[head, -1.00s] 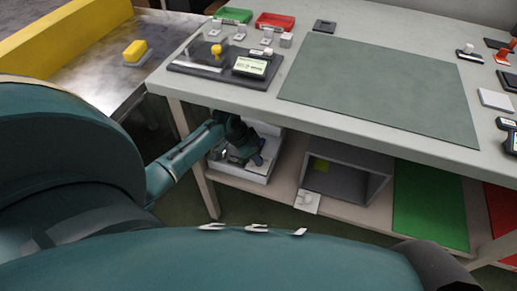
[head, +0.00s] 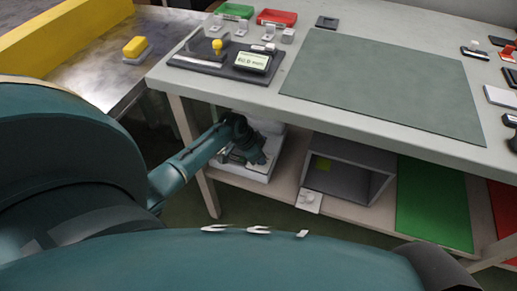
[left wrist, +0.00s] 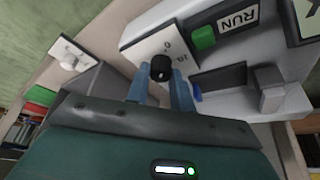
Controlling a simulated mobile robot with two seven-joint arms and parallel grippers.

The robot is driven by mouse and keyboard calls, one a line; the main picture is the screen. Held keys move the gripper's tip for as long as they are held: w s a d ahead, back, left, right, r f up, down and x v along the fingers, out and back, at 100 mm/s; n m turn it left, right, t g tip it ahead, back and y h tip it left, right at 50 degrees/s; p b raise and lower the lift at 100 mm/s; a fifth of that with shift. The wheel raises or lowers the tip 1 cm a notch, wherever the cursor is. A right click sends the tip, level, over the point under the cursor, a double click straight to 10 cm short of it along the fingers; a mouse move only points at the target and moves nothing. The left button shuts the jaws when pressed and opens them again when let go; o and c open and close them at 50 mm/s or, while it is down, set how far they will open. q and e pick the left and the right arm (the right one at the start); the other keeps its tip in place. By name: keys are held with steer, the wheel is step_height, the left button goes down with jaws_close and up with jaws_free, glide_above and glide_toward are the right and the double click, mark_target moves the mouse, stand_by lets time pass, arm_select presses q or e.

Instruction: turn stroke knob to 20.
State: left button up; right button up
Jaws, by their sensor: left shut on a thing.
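The stroke knob (left wrist: 161,68) is a small black round knob on a white dial plate (left wrist: 150,45) in the left wrist view. A "0" and what looks like "10" show on the plate; the knob's exact setting is too small to read. My left gripper (left wrist: 161,78) is shut on the knob, one blue finger on each side. In the head view my left gripper (head: 246,152) reaches under the table to the white machine (head: 258,172) on the lower shelf; the knob is hidden there. My right gripper is not in view.
A green button (left wrist: 203,37) beside a "RUN" label sits close to the dial. A plate with a white knob (head: 309,200) and a grey open box (head: 345,180) stand to the right on the shelf. The tabletop (head: 300,105) is above my left forearm.

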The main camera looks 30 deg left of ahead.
arm_select(q)
jaws_close()
